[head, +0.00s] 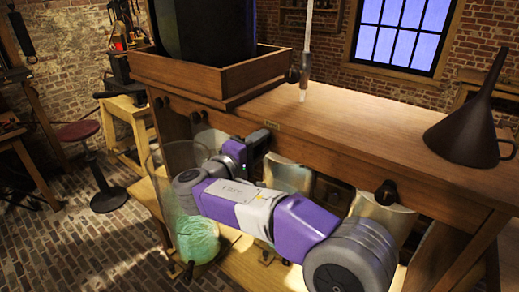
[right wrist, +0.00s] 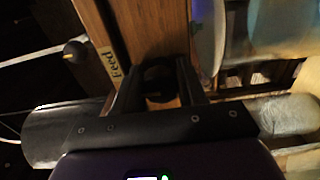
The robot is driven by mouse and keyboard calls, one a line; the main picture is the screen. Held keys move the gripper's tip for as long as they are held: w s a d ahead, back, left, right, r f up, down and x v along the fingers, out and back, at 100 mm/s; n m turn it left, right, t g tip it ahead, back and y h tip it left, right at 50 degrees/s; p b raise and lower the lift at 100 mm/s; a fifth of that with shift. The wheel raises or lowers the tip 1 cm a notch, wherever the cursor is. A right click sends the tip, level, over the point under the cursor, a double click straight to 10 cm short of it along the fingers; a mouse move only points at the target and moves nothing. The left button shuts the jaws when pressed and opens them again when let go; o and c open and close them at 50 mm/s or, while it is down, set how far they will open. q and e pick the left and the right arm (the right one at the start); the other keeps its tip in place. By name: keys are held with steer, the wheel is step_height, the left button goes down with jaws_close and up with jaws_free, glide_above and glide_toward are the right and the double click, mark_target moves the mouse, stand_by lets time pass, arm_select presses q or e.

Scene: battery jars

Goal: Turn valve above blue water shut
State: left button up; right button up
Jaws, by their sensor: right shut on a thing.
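My right gripper (head: 257,143) reaches in from the lower right to the front edge of the wooden bench. In the right wrist view its two dark fingers (right wrist: 159,90) are shut on a dark valve knob (right wrist: 159,78) on the wood, beside a label reading "Feed" (right wrist: 113,63). Other dark valve knobs sit along the bench front: one at the right (head: 386,192), one at the left (head: 195,117). Glass jars stand below: a left one with green contents (head: 197,240), a middle one (head: 288,177). Blue water is not clearly visible; my arm covers part of the jars. My left gripper is not in view.
A wooden tray (head: 180,80) with a dark vessel (head: 215,30) stands on the bench top (head: 340,120). A dark funnel (head: 465,130) is at the right. A clear tube (head: 306,50) hangs over the bench. A stool (head: 78,132) stands on the brick floor at left.

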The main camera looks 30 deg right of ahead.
stand_by(0.4)
steer(key=o, duration=1)
steer(key=shift+s, duration=0.1)
steer(key=shift+a, duration=0.2)
steer(key=v, duration=0.7)
steer(key=shift+s+a, duration=0.2)
steer(key=shift+a, duration=0.05)
